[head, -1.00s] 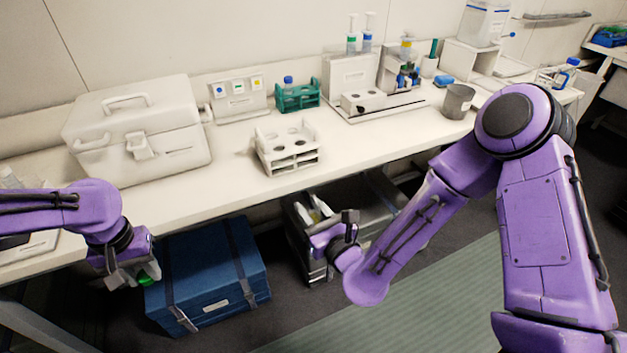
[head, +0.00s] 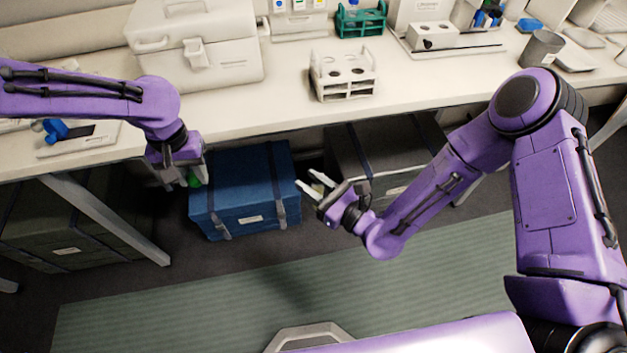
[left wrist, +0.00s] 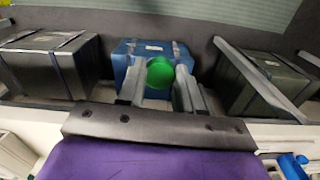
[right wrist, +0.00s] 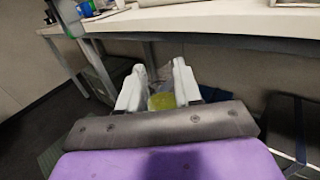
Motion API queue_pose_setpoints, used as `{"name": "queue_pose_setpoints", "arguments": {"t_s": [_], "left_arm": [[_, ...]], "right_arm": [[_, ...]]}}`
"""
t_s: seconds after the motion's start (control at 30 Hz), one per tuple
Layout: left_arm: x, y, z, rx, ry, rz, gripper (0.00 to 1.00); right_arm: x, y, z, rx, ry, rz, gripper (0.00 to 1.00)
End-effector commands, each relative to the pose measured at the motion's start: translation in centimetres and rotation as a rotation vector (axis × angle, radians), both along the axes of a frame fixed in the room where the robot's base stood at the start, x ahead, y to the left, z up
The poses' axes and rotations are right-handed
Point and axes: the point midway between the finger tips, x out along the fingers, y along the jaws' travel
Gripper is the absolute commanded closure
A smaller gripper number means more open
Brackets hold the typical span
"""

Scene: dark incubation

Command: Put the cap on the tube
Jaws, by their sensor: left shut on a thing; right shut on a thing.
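My left gripper (head: 190,172) is shut on the green cap (head: 194,181), which hangs in front of the bench beside the blue box. In the left wrist view the cap (left wrist: 160,74) shows as a round green face between the fingers. My right gripper (head: 316,187) points left, at about the same height in the picture. In the right wrist view it is shut on a translucent, yellowish thing, apparently the tube (right wrist: 162,99), seen between the pale fingers. Most of the tube is hidden, and I cannot make it out in the head view. Cap and tube are well apart.
The white bench (head: 270,115) runs behind both grippers. A white tube rack (head: 343,85) and a white case (head: 195,60) stand on it. A blue box (head: 240,215) and dark crates (head: 350,160) are below. The space between the grippers is open.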

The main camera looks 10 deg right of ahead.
Motion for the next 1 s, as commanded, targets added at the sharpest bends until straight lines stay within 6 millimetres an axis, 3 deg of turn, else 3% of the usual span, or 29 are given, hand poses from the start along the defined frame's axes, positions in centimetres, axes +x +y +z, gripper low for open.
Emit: {"name": "queue_pose_setpoints", "arguments": {"t_s": [0.17, 0.4, 0.7, 0.83, 1.0], "left_arm": [[0.0, -3.3, -0.4, 0.011, 0.000, -0.079, 0.93], [0.1, -12.4, 1.1, 0.002, -0.020, -0.301, 0.93], [-2.4, -23.2, 3.9, -0.022, -0.018, -0.606, 0.93], [-3.3, -25.9, 5.4, -0.027, -0.018, -0.704, 0.93], [-3.5, -26.3, 6.7, -0.008, -0.006, -0.777, 0.93]], "right_arm": [[0.0, 0.0, 0.0, 0.000, 0.000, -0.001, 1.00], [0.0, 0.0, 0.0, 0.000, 0.000, -0.001, 1.00], [0.0, 0.0, 0.0, 0.000, 0.000, -0.001, 1.00], [0.0, 0.0, 0.0, 0.000, 0.000, -0.001, 1.00], [0.0, 0.0, 0.0, 0.000, 0.000, -0.001, 1.00]]}}
